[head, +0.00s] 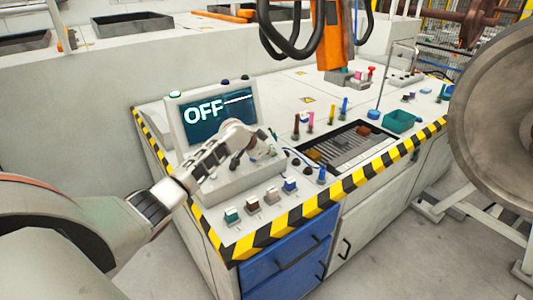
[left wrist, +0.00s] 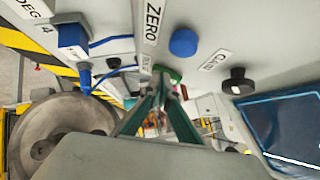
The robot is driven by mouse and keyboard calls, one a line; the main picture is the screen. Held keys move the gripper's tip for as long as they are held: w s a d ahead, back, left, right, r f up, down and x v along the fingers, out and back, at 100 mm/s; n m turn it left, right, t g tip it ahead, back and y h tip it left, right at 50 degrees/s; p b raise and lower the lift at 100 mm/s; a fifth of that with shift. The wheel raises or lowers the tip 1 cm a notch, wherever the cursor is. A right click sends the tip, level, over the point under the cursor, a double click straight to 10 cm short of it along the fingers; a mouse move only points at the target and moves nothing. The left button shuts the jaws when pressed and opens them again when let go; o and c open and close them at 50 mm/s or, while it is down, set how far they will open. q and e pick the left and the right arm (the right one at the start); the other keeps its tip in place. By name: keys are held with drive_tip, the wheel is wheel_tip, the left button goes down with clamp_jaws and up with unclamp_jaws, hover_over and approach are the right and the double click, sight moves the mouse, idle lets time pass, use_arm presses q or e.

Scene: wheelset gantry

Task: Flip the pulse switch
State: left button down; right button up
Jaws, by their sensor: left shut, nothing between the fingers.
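The control box (head: 240,180) stands on the console, below a screen (head: 205,112) that reads "OFF". My left gripper (head: 270,150) reaches over the box from the left; the wrist hides part of the box in the head view. In the left wrist view the green fingers of my left gripper (left wrist: 165,85) are closed together, with nothing between them. Their tips overlap a small green part (left wrist: 170,73) on the panel; I cannot tell whether they touch it. A small label lies beside it, too small to read. I cannot tell which control is the pulse switch. My right gripper is not in view.
In the left wrist view a blue knob (left wrist: 183,42) and a black knob (left wrist: 238,82) sit close to the fingers. Coloured modules (head: 252,203) line the console's front edge. A large metal wheel (head: 500,125) stands at the right. An orange arm (head: 330,35) hangs behind.

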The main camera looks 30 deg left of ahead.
use_arm(q)
drive_tip(key=shift+w+a, duration=0.1)
drive_tip(key=shift+w, duration=0.05)
drive_tip(key=shift+w+r, duration=0.1)
drive_tip(key=shift+r, duration=0.1)
drive_tip(key=shift+w+a+r, duration=0.2)
drive_tip(key=shift+a+r, duration=0.2)
drive_tip(key=shift+a, duration=0.05)
drive_tip(key=shift+w+p, duration=0.1)
drive_tip(key=shift+p, duration=0.2)
drive_tip(key=shift+w+f, duration=0.25)
drive_tip(key=shift+s, duration=0.15)
drive_tip(key=shift+r+p, duration=0.55)
drive_tip(key=shift+p, duration=0.25)
drive_tip(key=r, duration=0.1)
drive_tip(key=r+p, duration=0.1)
drive_tip(key=r, duration=0.1)
drive_tip(key=shift+w+d+r, duration=0.2)
drive_tip(key=shift+w+d, duration=0.05)
drive_tip(key=shift+d, duration=0.1)
drive_tip(key=v, duration=1)
drive_tip(key=shift+a, duration=0.25)
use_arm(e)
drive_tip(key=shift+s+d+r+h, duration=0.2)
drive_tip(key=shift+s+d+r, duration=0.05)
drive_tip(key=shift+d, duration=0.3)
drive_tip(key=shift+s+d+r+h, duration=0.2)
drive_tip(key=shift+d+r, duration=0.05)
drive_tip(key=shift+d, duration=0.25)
